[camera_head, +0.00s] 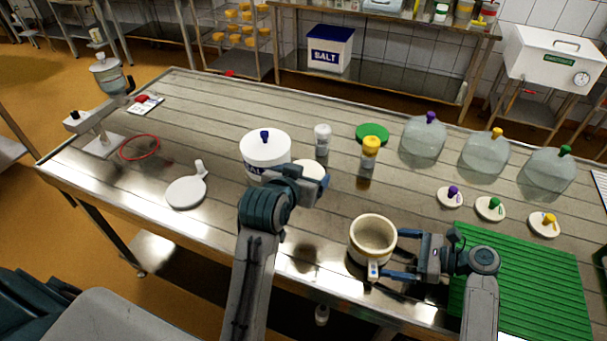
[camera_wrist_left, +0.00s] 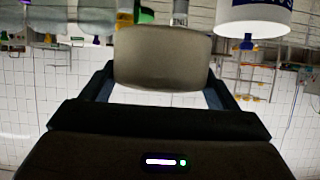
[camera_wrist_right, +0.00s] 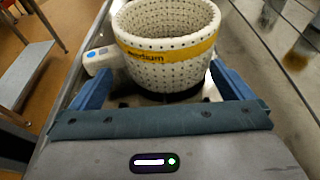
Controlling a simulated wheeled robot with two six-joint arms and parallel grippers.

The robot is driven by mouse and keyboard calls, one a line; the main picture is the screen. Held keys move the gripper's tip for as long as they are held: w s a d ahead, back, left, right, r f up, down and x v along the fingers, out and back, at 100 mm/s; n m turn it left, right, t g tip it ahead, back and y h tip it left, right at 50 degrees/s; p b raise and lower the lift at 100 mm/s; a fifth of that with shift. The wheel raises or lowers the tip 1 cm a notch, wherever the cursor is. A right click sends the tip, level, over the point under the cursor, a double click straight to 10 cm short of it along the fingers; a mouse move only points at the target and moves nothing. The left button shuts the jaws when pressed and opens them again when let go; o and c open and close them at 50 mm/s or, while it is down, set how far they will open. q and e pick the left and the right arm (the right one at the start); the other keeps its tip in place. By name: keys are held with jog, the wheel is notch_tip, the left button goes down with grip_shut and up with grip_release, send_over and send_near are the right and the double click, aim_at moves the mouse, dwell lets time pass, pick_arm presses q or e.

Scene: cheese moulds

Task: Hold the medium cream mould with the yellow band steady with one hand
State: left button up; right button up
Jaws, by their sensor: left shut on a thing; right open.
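The medium cream mould with the yellow band (camera_head: 372,238) stands upright near the table's front edge. In the right wrist view its perforated wall and yellow band (camera_wrist_right: 168,50) face me, with a small white tag-like piece (camera_wrist_right: 98,58) on its left side. My right gripper (camera_head: 405,254) is open, its fingers reaching toward the mould from the right, apparently on either side of its near wall; contact is not clear. My left gripper (camera_head: 305,182) is shut on a pale disc-like piece (camera_head: 312,169), beside the white tub; it looks grey-brown and shaded in the left wrist view (camera_wrist_left: 162,57).
A yellow-capped shaker (camera_head: 369,155) and a white-capped shaker (camera_head: 322,140) are behind the mould. A green ribbed mat (camera_head: 535,290) lies right. Small lids (camera_head: 490,208) and clear domes (camera_head: 424,138) stand beyond.

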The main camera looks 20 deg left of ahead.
aim_at(372, 239)
jog(key=shift+s+r+p+x, duration=0.1)
jog(key=shift+p+x, duration=0.1)
jog(key=shift+x, duration=0.5)
jog(key=shift+s+r+p+x, duration=0.1)
jog(key=shift+p+x, duration=0.05)
jog(key=shift+x, duration=0.6)
jog(key=shift+w+a+f, duration=0.15)
jog(key=shift+a, duration=0.05)
grip_shut()
jog(key=c, duration=0.6)
grip_release()
